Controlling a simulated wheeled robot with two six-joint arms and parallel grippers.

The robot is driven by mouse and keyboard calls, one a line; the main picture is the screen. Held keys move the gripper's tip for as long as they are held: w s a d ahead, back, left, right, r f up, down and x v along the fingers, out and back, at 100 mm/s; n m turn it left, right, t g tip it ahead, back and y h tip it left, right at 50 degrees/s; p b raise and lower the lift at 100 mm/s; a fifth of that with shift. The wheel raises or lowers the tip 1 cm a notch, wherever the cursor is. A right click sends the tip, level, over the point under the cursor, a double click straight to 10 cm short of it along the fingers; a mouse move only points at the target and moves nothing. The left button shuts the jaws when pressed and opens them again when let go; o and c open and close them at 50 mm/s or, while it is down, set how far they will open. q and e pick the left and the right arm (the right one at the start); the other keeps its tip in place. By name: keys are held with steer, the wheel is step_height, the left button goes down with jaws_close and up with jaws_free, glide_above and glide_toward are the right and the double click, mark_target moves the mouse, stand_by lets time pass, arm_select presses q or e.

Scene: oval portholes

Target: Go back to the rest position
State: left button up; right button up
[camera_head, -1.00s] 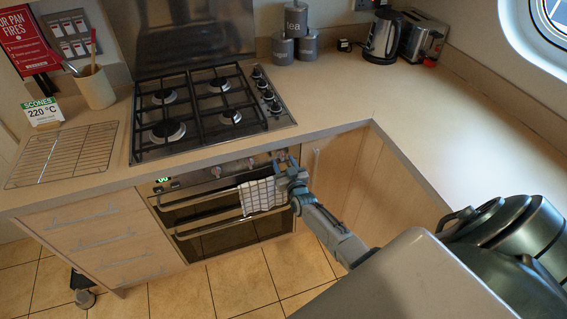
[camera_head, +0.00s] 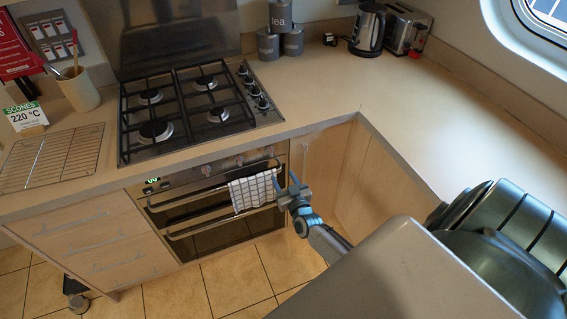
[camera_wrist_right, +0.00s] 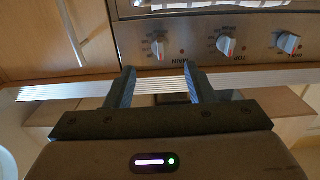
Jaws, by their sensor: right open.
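My right gripper (camera_head: 284,187) is open and empty in the head view. It is in front of the oven (camera_head: 215,200), just right of the checked towel (camera_head: 253,191) that hangs over the oven's handle. Whether it touches the handle is hard to tell. In the right wrist view its two fingers (camera_wrist_right: 160,86) stand apart with nothing between them. The oven's control panel and knobs (camera_wrist_right: 225,45) lie beyond them. My left gripper is in neither view.
The hob (camera_head: 195,108) is set in the worktop above the oven. A cooling rack (camera_head: 52,157) lies to its left. A kettle (camera_head: 369,29) and toaster (camera_head: 405,30) stand at the back right. The right worktop (camera_head: 450,120) is mostly clear. Cabinets border the oven on both sides.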

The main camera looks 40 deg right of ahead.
steer(key=s+a+f+n+g+y+b, duration=0.1)
steer(key=s+f+g, duration=0.1)
steer(key=s+f, duration=0.55)
steer(key=s+a+f+g+y+b, duration=0.1)
steer(key=s+a+f+g, duration=0.2)
steer(key=f, duration=0.7)
steer(key=s+f+n+g+y+b, duration=0.1)
steer(key=s+f+g, duration=0.1)
steer(key=s+f, duration=0.6)
steer(key=s+a+f+g+b, duration=0.1)
steer(key=s+f+g, duration=0.2)
steer(key=s+f, duration=0.3)
steer(key=s+a+f+g, duration=0.2)
steer(key=s+f, duration=0.4)
steer(key=s, duration=0.9)
steer(key=s+a+f+n+g+b, duration=0.1)
steer(key=s+f+g, duration=0.3)
steer(key=s, duration=0.7)
step_height(320, 180, down, 2)
steer(key=shift+a+f+y+b, duration=0.1)
steer(key=shift+a+y+b, duration=0.2)
steer(key=shift+a, duration=0.1)
